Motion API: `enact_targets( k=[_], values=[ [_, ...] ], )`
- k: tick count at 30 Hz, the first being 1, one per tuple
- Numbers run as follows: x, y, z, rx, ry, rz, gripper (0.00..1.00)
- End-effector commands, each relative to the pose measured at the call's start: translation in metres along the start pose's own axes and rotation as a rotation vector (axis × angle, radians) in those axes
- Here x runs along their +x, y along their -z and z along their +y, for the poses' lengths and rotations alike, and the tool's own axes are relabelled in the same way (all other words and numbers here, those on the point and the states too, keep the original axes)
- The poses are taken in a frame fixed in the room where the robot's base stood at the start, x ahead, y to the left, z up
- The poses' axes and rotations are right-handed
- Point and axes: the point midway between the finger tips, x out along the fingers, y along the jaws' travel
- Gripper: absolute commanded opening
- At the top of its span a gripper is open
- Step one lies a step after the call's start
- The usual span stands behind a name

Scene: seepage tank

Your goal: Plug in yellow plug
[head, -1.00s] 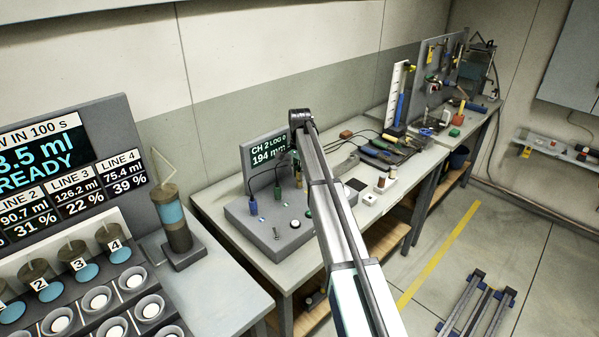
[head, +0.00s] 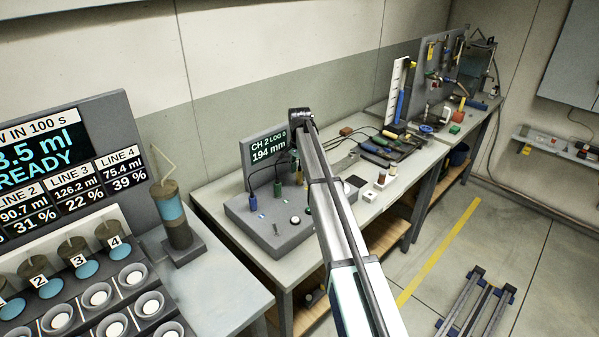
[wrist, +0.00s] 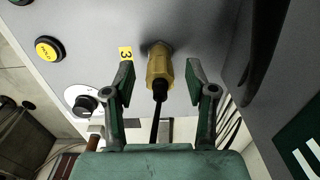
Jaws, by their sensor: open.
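In the wrist view the yellow plug (wrist: 159,68) stands against the grey panel, its front end at a socket beside a yellow label marked 3 (wrist: 126,53). A black cable runs from its back end. My gripper (wrist: 161,74) is open, one finger on each side of the plug, with a visible gap on both sides. A blue plug (head: 253,202) and a green plug (head: 278,188) stand on the grey console (head: 267,232).
A display (head: 268,150) reading 194 mm stands behind the console. A black knob (wrist: 85,104) and a yellow button (wrist: 47,50) are on the panel near my gripper. Tools (head: 385,148) lie on the bench to the right. A blue-banded cylinder (head: 171,212) stands left.

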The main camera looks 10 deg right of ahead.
Motion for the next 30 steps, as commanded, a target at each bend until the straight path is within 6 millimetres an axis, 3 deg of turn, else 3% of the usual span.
enact_targets(
  k=[5,15,21,30],
  values=[
    [-0.017,0.001,-0.001,0.000,0.002,0.001,0.56],
    [-0.081,0.001,-0.001,0.000,0.003,0.002,0.56],
    [-0.108,0.001,-0.001,0.000,0.002,0.001,0.56],
    [-0.119,0.000,0.000,0.000,0.000,0.000,0.56]
  ],
)
